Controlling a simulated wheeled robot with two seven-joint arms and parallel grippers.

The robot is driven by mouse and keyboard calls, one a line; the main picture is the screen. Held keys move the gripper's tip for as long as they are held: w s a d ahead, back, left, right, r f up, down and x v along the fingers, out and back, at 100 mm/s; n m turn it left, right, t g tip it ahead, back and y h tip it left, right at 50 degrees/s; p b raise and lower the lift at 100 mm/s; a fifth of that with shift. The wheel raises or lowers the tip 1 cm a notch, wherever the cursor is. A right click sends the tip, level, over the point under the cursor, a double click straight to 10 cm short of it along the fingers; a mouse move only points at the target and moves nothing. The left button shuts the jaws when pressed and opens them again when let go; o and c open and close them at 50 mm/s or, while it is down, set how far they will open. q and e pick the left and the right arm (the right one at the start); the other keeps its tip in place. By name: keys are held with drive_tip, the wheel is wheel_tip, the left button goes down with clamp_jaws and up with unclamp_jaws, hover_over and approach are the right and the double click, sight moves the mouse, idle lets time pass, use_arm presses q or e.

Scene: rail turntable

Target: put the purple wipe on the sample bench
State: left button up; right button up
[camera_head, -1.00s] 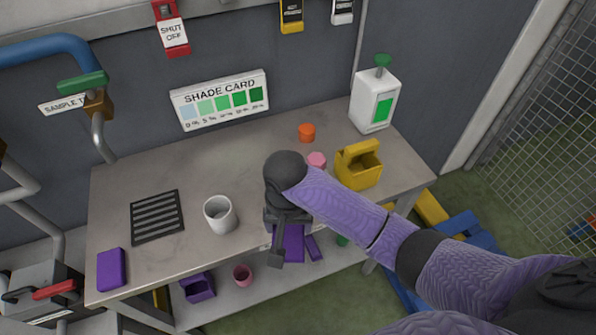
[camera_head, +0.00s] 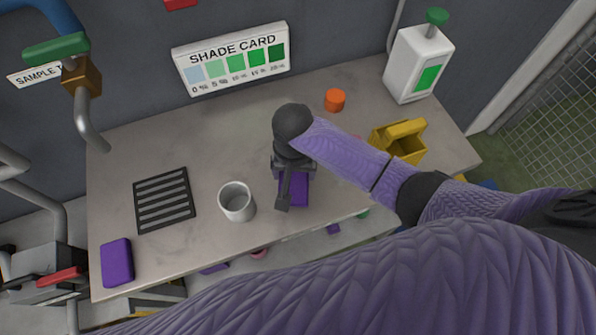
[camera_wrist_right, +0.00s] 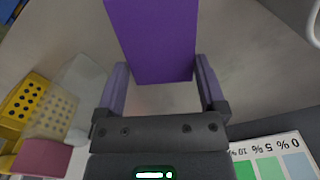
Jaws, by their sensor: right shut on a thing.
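My right gripper (camera_head: 294,186) is shut on the purple wipe (camera_head: 294,192), a flat rectangular block. In the right wrist view the wipe (camera_wrist_right: 153,40) sits between the two fingers (camera_wrist_right: 162,80). The wipe is over the front middle of the sample bench (camera_head: 130,160), right of the white cup. I cannot tell whether it touches the grey top. The gripper hides part of it in the head view. A second purple block (camera_head: 117,262) lies at the bench's front left corner. My left gripper is not in view.
A white cup (camera_head: 237,203) stands just left of the gripper, with a black slotted mat (camera_head: 163,200) beyond it. An orange cap (camera_head: 334,100), yellow caddy (camera_head: 410,145) and white dispenser (camera_head: 416,66) stand right and behind. The back left top is clear.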

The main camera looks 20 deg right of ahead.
sight(294, 175)
wheel_tip(294, 175, down, 3)
drive_tip(key=shift+f+b, duration=0.2)
drive_tip(key=shift+b, duration=0.45)
drive_tip(key=shift+r, duration=0.1)
drive_tip(key=shift+c, duration=0.5)
drive_tip(key=o, duration=0.9)
drive_tip(key=shift+r+p, duration=0.3)
drive_tip(key=shift+r, duration=0.05)
wheel_tip(294, 175, up, 10)
drive_tip(key=p, duration=0.4)
drive_tip(key=shift+r, duration=0.15)
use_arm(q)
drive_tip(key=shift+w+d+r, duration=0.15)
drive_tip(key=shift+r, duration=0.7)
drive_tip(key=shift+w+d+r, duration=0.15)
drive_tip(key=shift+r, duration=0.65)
use_arm(e)
drive_tip(key=shift+r, duration=0.55)
